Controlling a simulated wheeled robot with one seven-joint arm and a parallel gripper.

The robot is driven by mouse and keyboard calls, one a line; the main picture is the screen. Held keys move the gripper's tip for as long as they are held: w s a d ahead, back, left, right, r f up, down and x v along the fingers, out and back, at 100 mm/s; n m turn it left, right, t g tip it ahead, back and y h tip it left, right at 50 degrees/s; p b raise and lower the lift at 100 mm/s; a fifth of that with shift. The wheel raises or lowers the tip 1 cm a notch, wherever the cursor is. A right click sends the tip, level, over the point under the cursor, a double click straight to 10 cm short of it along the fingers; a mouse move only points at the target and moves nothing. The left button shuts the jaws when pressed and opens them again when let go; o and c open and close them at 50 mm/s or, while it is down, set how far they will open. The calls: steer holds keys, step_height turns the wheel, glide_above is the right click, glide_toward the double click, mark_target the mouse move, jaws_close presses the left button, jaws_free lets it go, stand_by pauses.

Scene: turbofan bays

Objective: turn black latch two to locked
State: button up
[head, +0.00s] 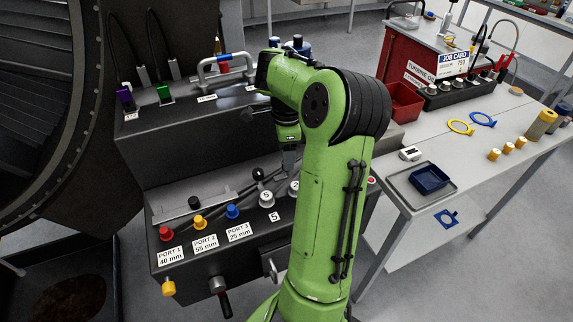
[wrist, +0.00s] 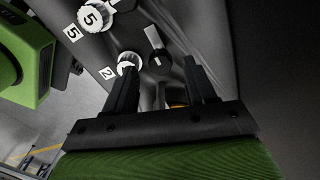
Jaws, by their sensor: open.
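In the wrist view a black round latch (wrist: 160,64) with a pale grey handle sits beyond my fingertips, roughly between them. No number on it can be read, so I cannot tell whether it is latch two. My gripper (wrist: 161,62) is open, with nothing between its fingers. In the head view my gripper (head: 289,160) is partly hidden by my arm, above the console's right part. A black-handled latch (head: 222,292) and a grey-handled latch (head: 271,270) show on the console's front face. Their numbers cannot be read.
White numbered knobs (wrist: 95,17) stand near the latch, one close to the left finger. The console (head: 160,248) carries red, yellow and blue plugs (head: 232,211). A bench with a blue tray (head: 429,178) stands right.

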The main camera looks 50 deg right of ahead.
step_height(320, 180, down, 2)
steer(key=shift+f, duration=0.25)
jaws_close()
